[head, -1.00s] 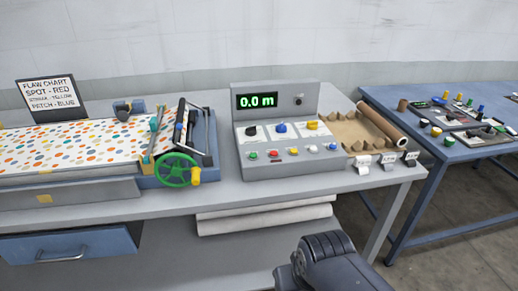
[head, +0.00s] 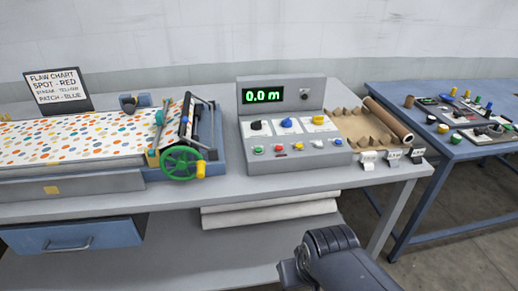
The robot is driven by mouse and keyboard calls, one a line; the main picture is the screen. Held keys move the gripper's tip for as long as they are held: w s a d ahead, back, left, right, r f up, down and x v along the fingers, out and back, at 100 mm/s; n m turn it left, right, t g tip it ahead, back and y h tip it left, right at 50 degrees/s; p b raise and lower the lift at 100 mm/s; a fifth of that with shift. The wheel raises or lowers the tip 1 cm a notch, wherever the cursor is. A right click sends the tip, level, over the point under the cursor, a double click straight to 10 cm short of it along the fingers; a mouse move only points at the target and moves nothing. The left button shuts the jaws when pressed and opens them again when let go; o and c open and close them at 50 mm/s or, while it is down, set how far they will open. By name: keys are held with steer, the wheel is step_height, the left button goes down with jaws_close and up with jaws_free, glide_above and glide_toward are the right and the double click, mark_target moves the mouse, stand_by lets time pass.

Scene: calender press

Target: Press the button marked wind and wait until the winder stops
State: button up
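The grey control box (head: 290,165) stands on the grey bench. Its green display (head: 263,95) reads 0.0 m. A row of small buttons, green (head: 258,150), red (head: 279,148), yellow (head: 298,145), and pale ones, runs along its lower front. The button labels are too small to read, so I cannot tell which one is marked wind. Black, blue and yellow knobs sit above the row. The winder with a green handwheel (head: 181,163) is left of the box, at the end of the patterned sheet (head: 75,140). My arm shows at the bottom centre, below the bench front; my gripper's fingers are not visible.
A flaw chart sign (head: 57,87) stands at the back left. A cardboard roll (head: 388,120) lies in a tray right of the box, with small white tags in front. A blue table (head: 450,150) with small parts stands at the right. A drawer (head: 70,241) is below the bench.

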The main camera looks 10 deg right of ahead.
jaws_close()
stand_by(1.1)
